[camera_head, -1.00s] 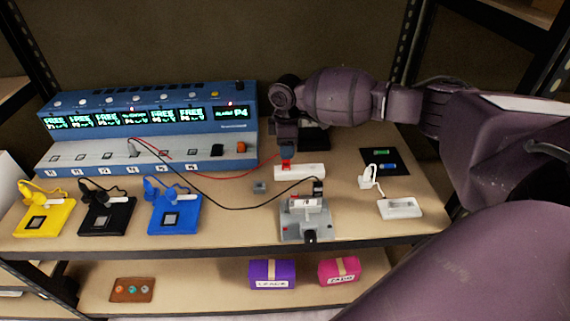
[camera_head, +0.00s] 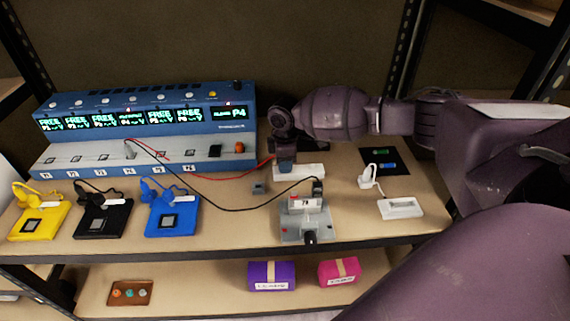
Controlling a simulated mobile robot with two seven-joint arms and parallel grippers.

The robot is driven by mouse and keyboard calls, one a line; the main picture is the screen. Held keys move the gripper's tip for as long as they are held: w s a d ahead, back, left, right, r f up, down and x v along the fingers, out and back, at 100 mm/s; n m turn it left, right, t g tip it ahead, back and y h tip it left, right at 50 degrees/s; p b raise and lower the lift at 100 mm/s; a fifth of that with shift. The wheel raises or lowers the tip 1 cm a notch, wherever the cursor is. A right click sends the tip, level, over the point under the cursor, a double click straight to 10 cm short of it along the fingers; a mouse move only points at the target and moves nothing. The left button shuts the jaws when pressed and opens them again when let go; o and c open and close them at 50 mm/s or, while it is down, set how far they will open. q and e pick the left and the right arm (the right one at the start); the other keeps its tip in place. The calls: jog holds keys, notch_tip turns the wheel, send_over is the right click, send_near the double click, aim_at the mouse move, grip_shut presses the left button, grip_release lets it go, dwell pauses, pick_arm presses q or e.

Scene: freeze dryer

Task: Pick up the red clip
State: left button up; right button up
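My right gripper (camera_head: 286,170) points down at the left part of a white block (camera_head: 312,171) on the shelf. Its fingertips are at or just over the block's top; I cannot tell whether they touch it. The red clip is not clearly visible now and seems hidden by the fingers. A red wire (camera_head: 225,178) runs from the blue machine (camera_head: 150,110) to the left side of the gripper. I cannot tell whether the fingers are shut on the clip. My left gripper is not in view.
A grey fixture (camera_head: 306,222) with a black wire (camera_head: 235,209) stands in front of the block. Yellow (camera_head: 40,222), black (camera_head: 102,220) and blue (camera_head: 172,217) pads lie at left. A white strip (camera_head: 400,208) and a dark mat (camera_head: 386,160) lie at right.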

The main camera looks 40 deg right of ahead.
grip_shut()
notch_tip(320, 180, up, 7)
jog(key=shift+r+p, duration=0.1)
jog(key=shift+p, duration=0.55)
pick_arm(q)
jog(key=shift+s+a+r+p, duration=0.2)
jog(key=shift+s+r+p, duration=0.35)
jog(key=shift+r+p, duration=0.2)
pick_arm(e)
notch_tip(320, 180, up, 13)
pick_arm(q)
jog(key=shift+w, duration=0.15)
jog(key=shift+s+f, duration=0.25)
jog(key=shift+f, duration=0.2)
pick_arm(e)
notch_tip(320, 180, down, 8)
